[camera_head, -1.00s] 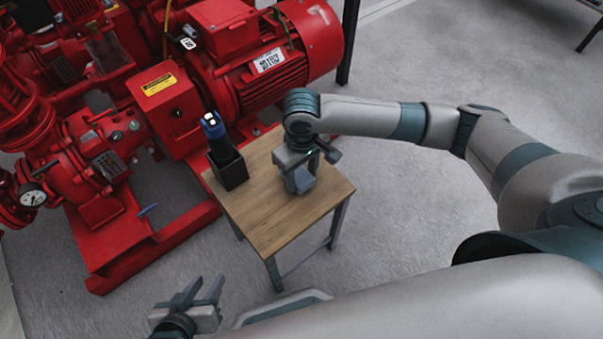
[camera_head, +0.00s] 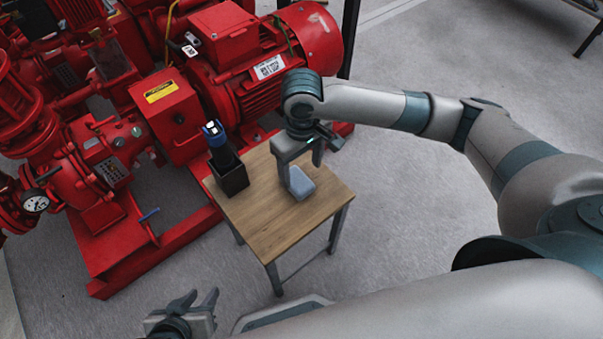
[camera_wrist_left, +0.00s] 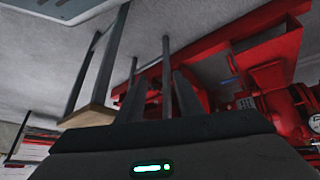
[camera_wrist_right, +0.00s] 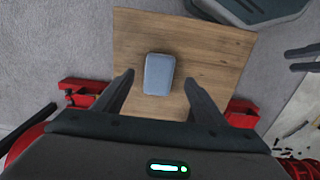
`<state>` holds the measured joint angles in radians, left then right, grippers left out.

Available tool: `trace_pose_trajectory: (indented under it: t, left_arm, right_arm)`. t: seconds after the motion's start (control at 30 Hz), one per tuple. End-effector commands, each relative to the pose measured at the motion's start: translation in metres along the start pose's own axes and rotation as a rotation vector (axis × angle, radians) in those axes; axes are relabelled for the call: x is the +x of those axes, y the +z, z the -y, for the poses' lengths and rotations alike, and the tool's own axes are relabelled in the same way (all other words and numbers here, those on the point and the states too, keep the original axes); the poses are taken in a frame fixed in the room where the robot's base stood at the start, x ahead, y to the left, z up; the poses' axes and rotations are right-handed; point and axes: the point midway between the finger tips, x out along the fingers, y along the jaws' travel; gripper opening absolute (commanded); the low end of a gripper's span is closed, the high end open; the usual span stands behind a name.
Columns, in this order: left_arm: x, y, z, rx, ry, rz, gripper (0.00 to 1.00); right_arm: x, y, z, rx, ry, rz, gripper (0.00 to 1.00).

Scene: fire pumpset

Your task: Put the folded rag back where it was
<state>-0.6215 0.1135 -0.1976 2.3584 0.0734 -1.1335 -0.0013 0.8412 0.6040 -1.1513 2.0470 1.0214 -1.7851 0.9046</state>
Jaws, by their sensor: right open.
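The folded rag (camera_head: 301,183) is a small blue-grey block lying on the small wooden table (camera_head: 262,225). In the right wrist view the rag (camera_wrist_right: 159,74) lies flat on the tabletop, just beyond and between the two fingers. My right gripper (camera_head: 300,166) is open and empty above the rag, apart from it. My left gripper (camera_head: 196,298) is away from the table at the lower left, with its fingers apart and nothing between them. In the left wrist view its fingers (camera_wrist_left: 155,98) also show apart.
A black open box (camera_head: 230,178) holding a dark flashlight-like tool with a blue head (camera_head: 215,133) stands on the table's left corner. The red pumpset (camera_head: 180,115) stands close behind and left of the table. The table's front part is bare.

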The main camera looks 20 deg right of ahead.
Motion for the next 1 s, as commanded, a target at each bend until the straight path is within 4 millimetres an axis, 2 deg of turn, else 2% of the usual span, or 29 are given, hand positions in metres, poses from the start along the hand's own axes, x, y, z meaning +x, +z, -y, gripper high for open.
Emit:
trace_pose_trajectory:
  t: [0.03,0.1,0.33,1.0]
  left_arm:
    - [-0.003,0.000,0.002,0.000,-0.006,0.014,0.33]
    - [-0.004,0.003,0.004,0.000,-0.014,0.034,0.33]
    - [-0.007,0.010,0.010,0.000,-0.029,0.077,0.33]
    - [-0.007,0.012,0.011,0.000,-0.033,0.088,0.33]
  right_arm:
    - [-0.012,-0.001,0.000,-0.001,0.001,-0.003,0.65]
    - [-0.024,-0.001,0.000,0.000,0.000,-0.004,0.65]
    - [-0.050,-0.001,0.000,0.000,0.000,-0.001,0.65]
    - [-0.054,0.000,0.000,0.000,0.000,0.000,0.65]
